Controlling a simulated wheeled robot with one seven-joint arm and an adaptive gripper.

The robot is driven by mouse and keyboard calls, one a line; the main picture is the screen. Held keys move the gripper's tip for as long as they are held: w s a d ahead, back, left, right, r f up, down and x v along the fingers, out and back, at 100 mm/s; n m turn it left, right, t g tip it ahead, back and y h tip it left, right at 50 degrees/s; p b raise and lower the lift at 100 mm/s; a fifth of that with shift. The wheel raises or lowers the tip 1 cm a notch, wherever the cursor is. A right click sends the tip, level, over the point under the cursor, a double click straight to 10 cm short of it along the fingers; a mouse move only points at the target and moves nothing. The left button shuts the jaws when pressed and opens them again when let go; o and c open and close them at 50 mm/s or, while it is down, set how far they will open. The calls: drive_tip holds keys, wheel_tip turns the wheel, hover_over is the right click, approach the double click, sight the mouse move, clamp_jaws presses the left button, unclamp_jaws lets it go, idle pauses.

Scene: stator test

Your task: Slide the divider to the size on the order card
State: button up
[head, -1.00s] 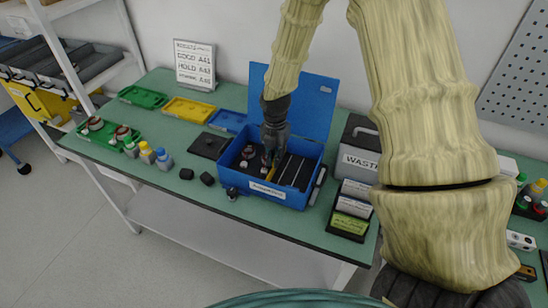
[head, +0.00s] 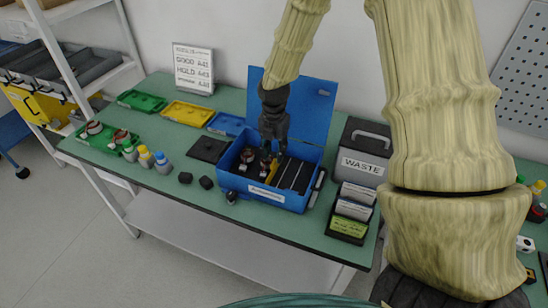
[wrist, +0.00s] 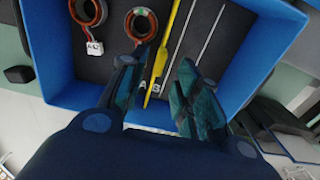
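The blue box (head: 233,183) stands on the green bench with its lid (head: 308,110) raised. The yellow divider (wrist: 172,40) lies across the box, with two ring-shaped stators (wrist: 88,12) on its left and thin pale rails on its right. It also shows in the head view as a small yellow strip (head: 271,172). My gripper (head: 274,147) is above the box. In the wrist view its fingers (wrist: 161,62) are spread, with the divider seen in the gap; the fingers appear clear of it. Letters, seemingly A and B, partly show between the fingers. Cards stand in a black holder (head: 345,238); their writing is too small to read.
The grey waste bin (head: 364,150) is close right of the box. A black square plate (head: 207,148) and small dark blocks (head: 206,182) lie left. Green, yellow and blue trays (head: 187,112) line the back. A sign (head: 193,68) stands behind them.

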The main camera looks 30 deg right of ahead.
sight(274, 161)
wheel_tip(274, 161, up, 8)
drive_tip(key=shift+f, duration=0.15)
idle(0.3)
idle(0.4)
